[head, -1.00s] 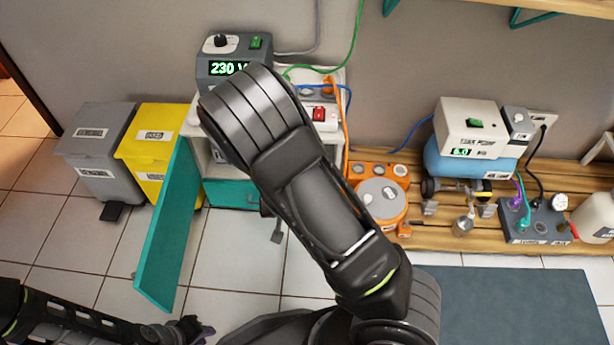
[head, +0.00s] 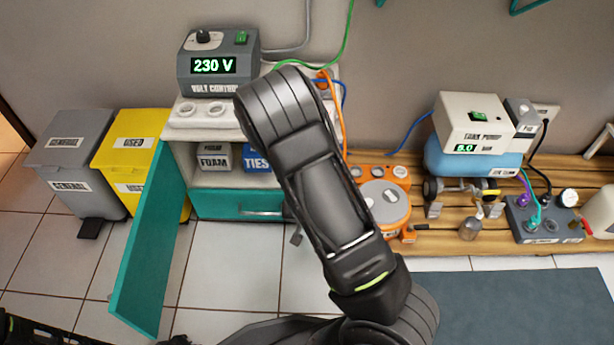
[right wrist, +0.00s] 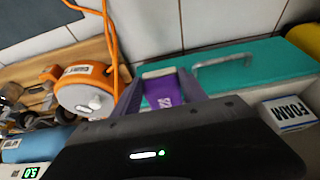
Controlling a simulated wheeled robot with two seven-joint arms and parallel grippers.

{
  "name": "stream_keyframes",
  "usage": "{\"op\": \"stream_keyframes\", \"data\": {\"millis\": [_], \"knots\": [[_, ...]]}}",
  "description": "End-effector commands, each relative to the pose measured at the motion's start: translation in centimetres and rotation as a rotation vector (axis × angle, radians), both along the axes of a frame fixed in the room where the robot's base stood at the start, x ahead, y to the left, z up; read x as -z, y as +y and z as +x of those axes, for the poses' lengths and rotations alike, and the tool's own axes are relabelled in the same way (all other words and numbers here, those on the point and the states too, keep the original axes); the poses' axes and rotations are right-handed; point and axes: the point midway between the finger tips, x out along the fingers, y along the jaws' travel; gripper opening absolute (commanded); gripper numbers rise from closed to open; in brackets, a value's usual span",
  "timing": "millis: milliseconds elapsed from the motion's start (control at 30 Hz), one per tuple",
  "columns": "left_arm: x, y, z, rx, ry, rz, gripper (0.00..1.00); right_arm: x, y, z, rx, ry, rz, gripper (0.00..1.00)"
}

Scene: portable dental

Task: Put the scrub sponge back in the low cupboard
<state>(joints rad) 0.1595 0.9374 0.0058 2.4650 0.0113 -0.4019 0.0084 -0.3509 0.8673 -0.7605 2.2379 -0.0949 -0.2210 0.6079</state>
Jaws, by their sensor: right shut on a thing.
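My right gripper (right wrist: 162,88) is shut on a purple scrub sponge (right wrist: 165,92) with a pale end, seen in the right wrist view. My right forearm hides the sponge and most of that gripper in the head view. The low cupboard (head: 205,179) stands at left centre with its teal door (head: 150,245) swung open. Its open shelf holds a FOAM box (head: 213,160) and a blue TIES box (head: 256,160); the forearm covers the right part. Below is a teal drawer front (head: 225,204), closed. Only a dark tip of my left gripper (head: 176,341) shows at the bottom edge.
A voltage controller (head: 217,68) sits on the cupboard top. Grey (head: 78,165) and yellow (head: 125,160) bins stand left of the door. An orange round device (head: 383,205) and pump equipment (head: 470,140) stand on a wooden platform at right. Floor before the cupboard is clear.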

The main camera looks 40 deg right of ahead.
Motion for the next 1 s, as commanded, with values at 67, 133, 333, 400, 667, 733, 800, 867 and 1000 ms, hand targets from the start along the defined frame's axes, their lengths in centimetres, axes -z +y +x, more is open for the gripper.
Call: {"op": "stream_keyframes", "data": {"millis": [67, 133, 333, 400, 667, 733, 800, 867, 1000], "knots": [[1.1, 0.0, 0.1, -0.002, -0.002, 0.000, 0.22, 0.4, -1.3, 1.7, 0.003, -0.007, 0.001, 0.12], [1.9, 0.0, 0.2, -0.003, -0.005, 0.000, 0.22, 0.5, -2.5, 3.2, 0.004, -0.008, 0.000, 0.12], [3.4, 0.1, 0.5, -0.006, -0.005, -0.003, 0.22, 0.5, -5.6, 7.2, 0.005, -0.005, 0.000, 0.12], [3.6, 0.1, 0.6, -0.005, -0.005, -0.004, 0.22, 0.3, -6.3, 8.1, 0.004, -0.004, 0.000, 0.12], [3.6, 0.1, 0.6, -0.005, -0.006, -0.005, 0.22, 0.0, -6.8, 9.0, 0.000, 0.000, 0.000, 0.12], [3.6, 0.1, 0.6, -0.005, -0.006, -0.005, 0.22, 0.0, -6.8, 8.9, 0.000, 0.000, 0.000, 0.12], [3.6, 0.1, 0.6, -0.005, -0.006, -0.005, 0.22, 0.0, -6.8, 8.9, 0.000, -0.001, -0.001, 0.12], [3.8, 0.1, 0.7, -0.005, -0.006, -0.005, 0.22, 0.1, -6.9, 9.1, 0.001, -0.001, 0.000, 0.12], [4.6, 0.2, 0.7, -0.006, -0.005, -0.006, 0.22, 0.3, -8.0, 10.3, 0.003, -0.003, -0.001, 0.12]]}}
